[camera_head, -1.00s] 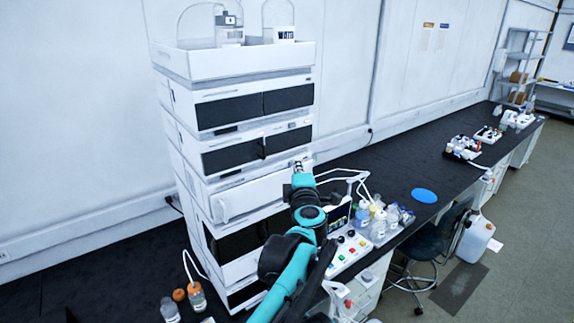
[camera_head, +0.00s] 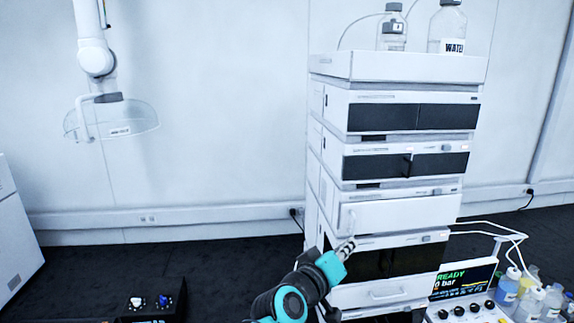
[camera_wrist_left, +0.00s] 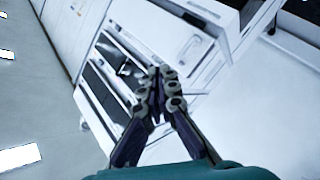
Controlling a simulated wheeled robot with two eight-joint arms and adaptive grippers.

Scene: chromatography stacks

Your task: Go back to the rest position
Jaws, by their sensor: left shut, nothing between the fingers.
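My left gripper (camera_head: 346,247) is in front of the lower part of the chromatography stack (camera_head: 400,216) in the head view. The teal and black arm comes up from the bottom edge. In the left wrist view the gripper's fingers (camera_wrist_left: 160,72) are together and hold nothing. The stack's white and dark modules show behind and beyond them. I cannot tell from these views how far the fingertips are from the stack's front. My right gripper is not in view.
Two bottles, one marked water (camera_head: 448,30), stand in the tray (camera_head: 400,67) on the stack. A control panel with a READY screen (camera_head: 462,280) and several bottles (camera_head: 530,297) are at lower right. An extraction hood (camera_head: 112,121) hangs at left. A black box with knobs (camera_head: 150,303) sits below it.

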